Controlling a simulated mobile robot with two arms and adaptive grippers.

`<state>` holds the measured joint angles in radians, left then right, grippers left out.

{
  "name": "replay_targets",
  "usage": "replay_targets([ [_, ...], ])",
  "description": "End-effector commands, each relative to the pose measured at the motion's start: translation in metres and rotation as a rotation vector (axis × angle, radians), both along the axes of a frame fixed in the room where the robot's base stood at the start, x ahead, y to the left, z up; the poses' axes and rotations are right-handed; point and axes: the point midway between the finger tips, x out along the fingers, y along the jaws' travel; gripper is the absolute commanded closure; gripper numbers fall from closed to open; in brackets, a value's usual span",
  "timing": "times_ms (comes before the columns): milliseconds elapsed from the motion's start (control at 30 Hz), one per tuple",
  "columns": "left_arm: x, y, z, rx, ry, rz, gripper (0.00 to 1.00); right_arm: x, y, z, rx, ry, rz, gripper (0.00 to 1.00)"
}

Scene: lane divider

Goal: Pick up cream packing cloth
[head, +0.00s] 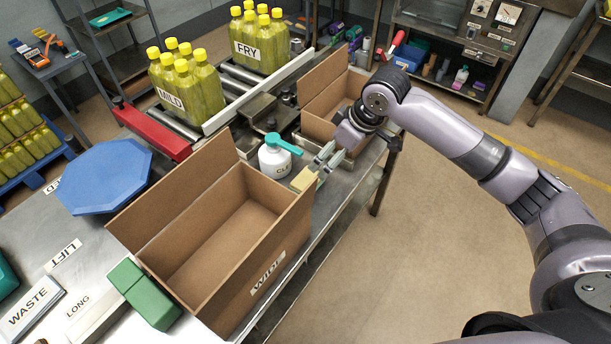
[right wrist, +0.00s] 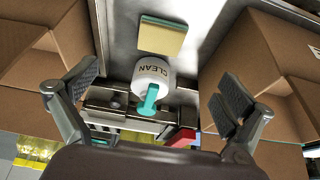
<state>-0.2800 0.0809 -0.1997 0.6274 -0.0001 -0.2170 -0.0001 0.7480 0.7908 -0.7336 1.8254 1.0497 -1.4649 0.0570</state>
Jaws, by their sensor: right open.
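A small cream pad (head: 303,180) lies on the metal bench beside the right wall of the WIDE box. It looks like the cream cloth, though its block-like shape leaves its material unclear. In the right wrist view the cream pad (right wrist: 162,38) shows a dark green edge and lies beyond the CLEAN bottle. My right gripper (head: 326,160) is open and empty, close to the pad in the head view. In the right wrist view my right gripper (right wrist: 157,88) has its fingers spread wide, with the pad ahead of them. My left gripper is out of view.
The white CLEAN spray bottle (head: 275,158) with a teal top stands beside the pad. The open WIDE box (head: 265,270) and a smaller open box (head: 318,125) flank this spot. A blue octagonal piece (head: 103,177) and green blocks (head: 146,298) lie on the left.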

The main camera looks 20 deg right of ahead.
Motion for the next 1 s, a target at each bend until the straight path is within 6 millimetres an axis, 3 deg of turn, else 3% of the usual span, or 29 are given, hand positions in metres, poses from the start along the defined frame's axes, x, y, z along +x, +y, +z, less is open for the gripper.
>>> replay_targets([
  [100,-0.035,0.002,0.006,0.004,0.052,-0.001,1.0,0.008,0.007,-0.023,0.001,0.005,-0.002,0.02],
  [233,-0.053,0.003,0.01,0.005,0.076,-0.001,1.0,0.017,0.014,-0.05,0.001,0.003,-0.002,0.02],
  [400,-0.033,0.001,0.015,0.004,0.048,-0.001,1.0,0.025,0.02,-0.075,0.001,0.001,-0.001,0.02],
  [600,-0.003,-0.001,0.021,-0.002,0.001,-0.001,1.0,0.029,0.023,-0.086,0.0,-0.001,-0.002,0.02],
  [800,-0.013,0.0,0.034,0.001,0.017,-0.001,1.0,0.036,0.036,-0.108,0.0,0.003,-0.001,0.02],
  [1000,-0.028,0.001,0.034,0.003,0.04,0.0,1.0,0.042,0.039,-0.129,-0.001,-0.001,-0.002,0.02],
])
